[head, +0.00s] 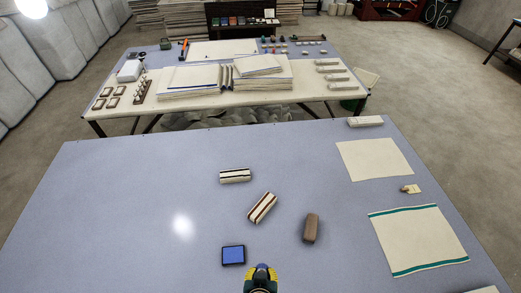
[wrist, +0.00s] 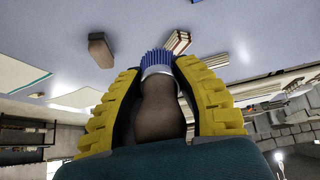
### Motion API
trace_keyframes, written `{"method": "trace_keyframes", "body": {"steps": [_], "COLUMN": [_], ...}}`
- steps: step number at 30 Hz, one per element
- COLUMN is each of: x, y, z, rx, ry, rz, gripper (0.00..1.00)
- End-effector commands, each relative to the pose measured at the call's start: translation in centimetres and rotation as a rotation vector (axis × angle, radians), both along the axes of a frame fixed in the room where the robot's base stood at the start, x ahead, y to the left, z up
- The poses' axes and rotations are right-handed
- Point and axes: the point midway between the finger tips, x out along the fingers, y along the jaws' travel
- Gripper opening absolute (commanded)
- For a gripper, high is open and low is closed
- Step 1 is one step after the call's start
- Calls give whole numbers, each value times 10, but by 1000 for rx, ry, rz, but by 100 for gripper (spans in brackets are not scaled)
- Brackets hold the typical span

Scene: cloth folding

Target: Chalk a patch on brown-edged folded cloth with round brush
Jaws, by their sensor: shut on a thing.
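My gripper (head: 260,272) is at the bottom of the head view, just right of and below the blue pad (head: 233,255) in its dark frame. In the wrist view its yellow ridged fingers (wrist: 160,100) are shut on the round brush (wrist: 158,108), around its brown handle. The brush's blue bristles (wrist: 158,60) point away from the gripper. The brown-edged folded cloth (head: 262,207) lies at a slant on the blue-grey table, ahead of the gripper and apart from it. It also shows beyond the bristles in the wrist view (wrist: 177,42). I cannot make out a chalk patch on it.
A dark-edged folded cloth (head: 235,176) lies behind it. A brown block (head: 311,228) stands to the right. A plain cloth (head: 375,160), a green-striped cloth (head: 418,240) and a small tagged item (head: 410,189) lie at the right. The table's left side is clear.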

Motion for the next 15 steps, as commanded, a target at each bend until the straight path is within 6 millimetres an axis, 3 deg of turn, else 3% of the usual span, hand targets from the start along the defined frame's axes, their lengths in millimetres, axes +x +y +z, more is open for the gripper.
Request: {"method": "trace_keyframes", "body": {"steps": [1, 6, 10, 15], "x": [-2, -6, -9, -12], "y": [0, 0, 0, 0], "z": [31, 73, 98, 110], "rx": [-1, -1, 0, 1], "ry": [2, 2, 2, 3], "rz": [0, 1, 2, 3], "gripper": [0, 0, 0, 0]}}
